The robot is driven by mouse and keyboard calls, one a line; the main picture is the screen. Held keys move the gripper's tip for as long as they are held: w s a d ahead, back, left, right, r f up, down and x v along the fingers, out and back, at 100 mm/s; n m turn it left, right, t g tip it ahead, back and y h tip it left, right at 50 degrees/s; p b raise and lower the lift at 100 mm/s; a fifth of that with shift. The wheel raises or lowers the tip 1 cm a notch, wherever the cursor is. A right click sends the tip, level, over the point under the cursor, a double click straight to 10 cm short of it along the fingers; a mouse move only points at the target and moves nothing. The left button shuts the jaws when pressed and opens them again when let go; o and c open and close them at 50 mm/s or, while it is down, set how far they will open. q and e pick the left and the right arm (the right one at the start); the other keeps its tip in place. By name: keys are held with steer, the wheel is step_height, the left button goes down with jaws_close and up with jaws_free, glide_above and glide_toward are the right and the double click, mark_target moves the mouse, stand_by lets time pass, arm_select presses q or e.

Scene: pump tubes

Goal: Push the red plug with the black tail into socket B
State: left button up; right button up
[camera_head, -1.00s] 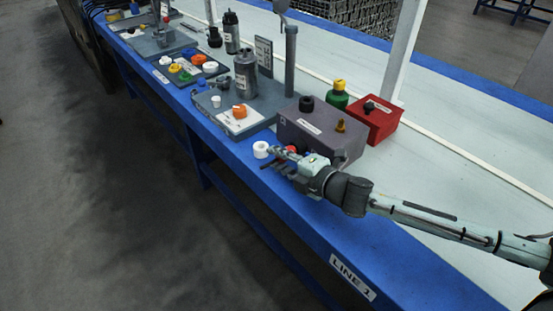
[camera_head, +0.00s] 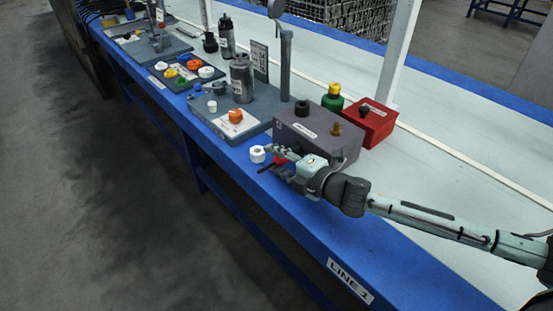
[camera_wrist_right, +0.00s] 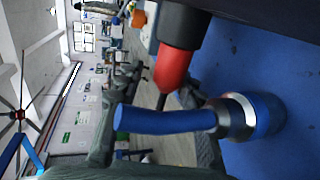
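The red plug (camera_wrist_right: 172,68) shows in the right wrist view with its thin black tail (camera_wrist_right: 161,101) pointing away from a dark cylindrical collar (camera_wrist_right: 186,26). I cannot tell how deep it sits in the collar, and no letter B can be read. The plug is a small red patch (camera_head: 280,160) in the head view, partly covered by my right gripper (camera_head: 276,160) in front of the purple-grey box (camera_head: 345,149). In the wrist view, the fingers (camera_wrist_right: 155,130) stand apart around the tail's end and appear open. My left gripper is out of view.
A blue tube (camera_wrist_right: 165,120) with a metal collar crosses close to the wrist camera. A white ring (camera_head: 257,154) stands left of my gripper. The blue table edge (camera_head: 300,226) in front is clear.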

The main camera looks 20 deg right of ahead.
steer(key=shift+s+f, duration=0.25)
steer(key=shift+f, duration=0.4)
steer(key=shift+s, duration=0.1)
steer(key=shift+s+d+r, duration=0.1)
steer(key=shift+s+d, duration=0.1)
steer(key=shift+s, duration=0.15)
steer(key=v, duration=0.6)
steer(key=r+v, duration=0.1)
steer(key=v, duration=0.2)
steer(key=shift+s+d+r, duration=0.25)
steer(key=shift+s+r, duration=0.25)
steer(key=shift+s, duration=0.15)
